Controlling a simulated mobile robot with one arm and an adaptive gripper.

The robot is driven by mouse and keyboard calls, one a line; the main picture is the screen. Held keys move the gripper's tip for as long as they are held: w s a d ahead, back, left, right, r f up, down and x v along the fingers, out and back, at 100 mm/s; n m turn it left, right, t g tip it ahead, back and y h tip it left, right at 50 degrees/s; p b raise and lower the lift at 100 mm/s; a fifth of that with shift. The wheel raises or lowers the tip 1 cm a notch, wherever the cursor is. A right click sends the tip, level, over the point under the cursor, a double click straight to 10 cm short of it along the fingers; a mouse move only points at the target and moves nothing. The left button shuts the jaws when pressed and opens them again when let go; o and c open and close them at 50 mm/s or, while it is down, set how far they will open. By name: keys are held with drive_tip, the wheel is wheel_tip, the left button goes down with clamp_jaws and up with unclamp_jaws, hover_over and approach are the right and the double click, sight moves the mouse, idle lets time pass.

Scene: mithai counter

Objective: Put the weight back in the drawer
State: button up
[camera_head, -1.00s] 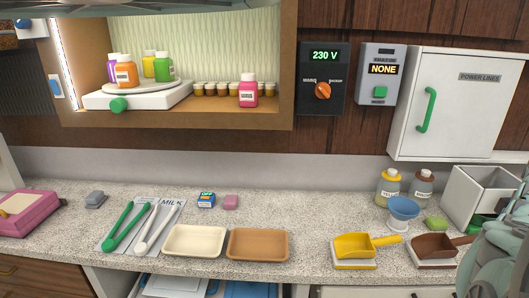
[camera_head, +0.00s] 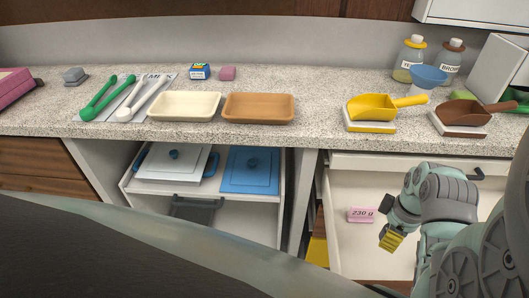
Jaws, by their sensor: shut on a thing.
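My gripper (camera_head: 391,236) is over the open drawer (camera_head: 350,264) at the lower right, pointing down and left. It is shut on the weight, which is small and partly hidden at this angle. A yellow ribbed piece shows at the fingertips; I cannot tell whether it is the weight or a finger pad. A pink block marked "230 g" (camera_head: 360,215) shows in the drawer area, just left of the fingers. I cannot tell whether it touches the drawer floor. The drawer's right part is hidden behind my arm.
The counter edge with the yellow scoop (camera_head: 385,106) and brown scoop (camera_head: 467,112) lies above the drawer. An open shelf (camera_head: 235,212) with a blue-lidded box (camera_head: 250,170) is to the left. A cream tray (camera_head: 184,106) and a brown tray (camera_head: 258,107) sit on the counter.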

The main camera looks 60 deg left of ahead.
sight(367, 265)
drive_tip(key=shift+n, duration=0.5)
drive_tip(key=shift+s+a+f+b, duration=0.1)
drive_tip(key=shift+s+f+b, duration=0.55)
drive_tip(key=shift+f, duration=1.1)
drive_tip(key=shift+s+a+f+b, duration=0.1)
drive_tip(key=shift+s+f+b, duration=0.2)
drive_tip(key=shift+f+b, duration=1.1)
drive_tip(key=shift+s+f+b, duration=0.45)
drive_tip(key=shift+f+b, duration=0.05)
drive_tip(key=shift+f, duration=1.6)
drive_tip(key=shift+f+b, duration=0.6)
drive_tip(key=shift+f, duration=0.05)
drive_tip(key=o, duration=1.3)
wheel_tip(367, 265, up, 12)
drive_tip(key=shift+w, duration=0.15)
